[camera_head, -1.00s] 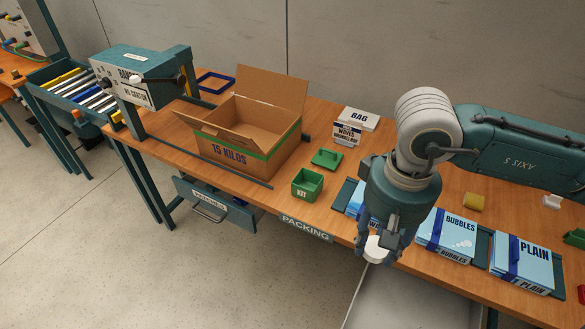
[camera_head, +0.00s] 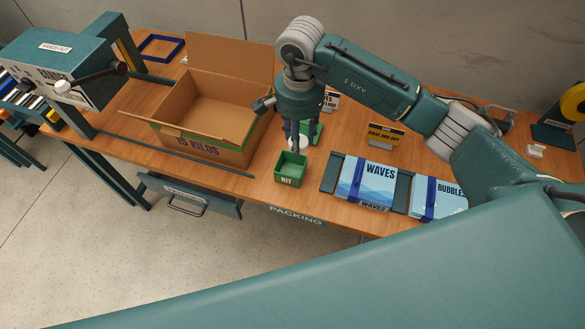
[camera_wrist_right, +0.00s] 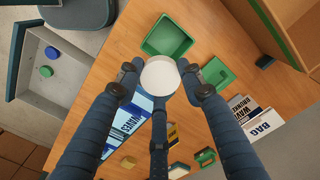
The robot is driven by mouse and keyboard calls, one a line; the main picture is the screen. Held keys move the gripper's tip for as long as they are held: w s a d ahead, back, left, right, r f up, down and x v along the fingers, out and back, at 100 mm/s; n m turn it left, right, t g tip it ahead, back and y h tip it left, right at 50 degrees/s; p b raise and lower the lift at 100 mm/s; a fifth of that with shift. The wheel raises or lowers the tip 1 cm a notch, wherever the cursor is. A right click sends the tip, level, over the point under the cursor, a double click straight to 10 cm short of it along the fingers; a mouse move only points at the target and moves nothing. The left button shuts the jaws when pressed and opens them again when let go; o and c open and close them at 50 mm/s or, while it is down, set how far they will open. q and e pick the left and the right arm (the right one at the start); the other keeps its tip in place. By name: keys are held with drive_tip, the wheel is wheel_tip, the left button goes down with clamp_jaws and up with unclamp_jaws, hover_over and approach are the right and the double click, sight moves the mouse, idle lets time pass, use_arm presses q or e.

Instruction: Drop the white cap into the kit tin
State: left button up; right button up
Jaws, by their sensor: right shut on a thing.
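The white cap (camera_wrist_right: 160,75) is held between the fingers of my right gripper (camera_wrist_right: 158,84) in the right wrist view. In the head view, the right gripper (camera_head: 298,142) points down with the cap (camera_head: 300,143) at its tips, just behind the kit tin. The kit tin (camera_head: 290,181) is a small open green box marked KIT, standing on the bench near its front edge. In the right wrist view, the kit tin (camera_wrist_right: 167,37) looks empty and lies just above the cap. My left gripper does not show.
A green lid (camera_wrist_right: 214,75) lies beside the tin. An open carton (camera_head: 205,150) stands to the left, and packets marked WAVES (camera_head: 365,184) and BUBBLES (camera_head: 437,198) lie to the right. An open drawer (camera_wrist_right: 42,92) holds a blue and a green cap.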

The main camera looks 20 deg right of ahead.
drive_tip(key=f, duration=0.1)
drive_tip(key=f+b, duration=0.1)
drive_tip(key=f, duration=0.1)
drive_tip(key=shift+w+a+f, duration=0.1)
drive_tip(key=shift+w+f, duration=0.1)
drive_tip(key=shift+f, duration=0.6)
drive_tip(key=o, duration=0.7)
drive_tip(key=shift+s, duration=0.1)
drive_tip(key=shift+o, duration=0.9)
wheel_tip(320, 180, up, 11)
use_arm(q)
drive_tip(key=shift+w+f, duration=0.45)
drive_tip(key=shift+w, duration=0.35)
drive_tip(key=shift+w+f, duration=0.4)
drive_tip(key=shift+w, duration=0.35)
use_arm(e)
drive_tip(key=shift+r, duration=0.5)
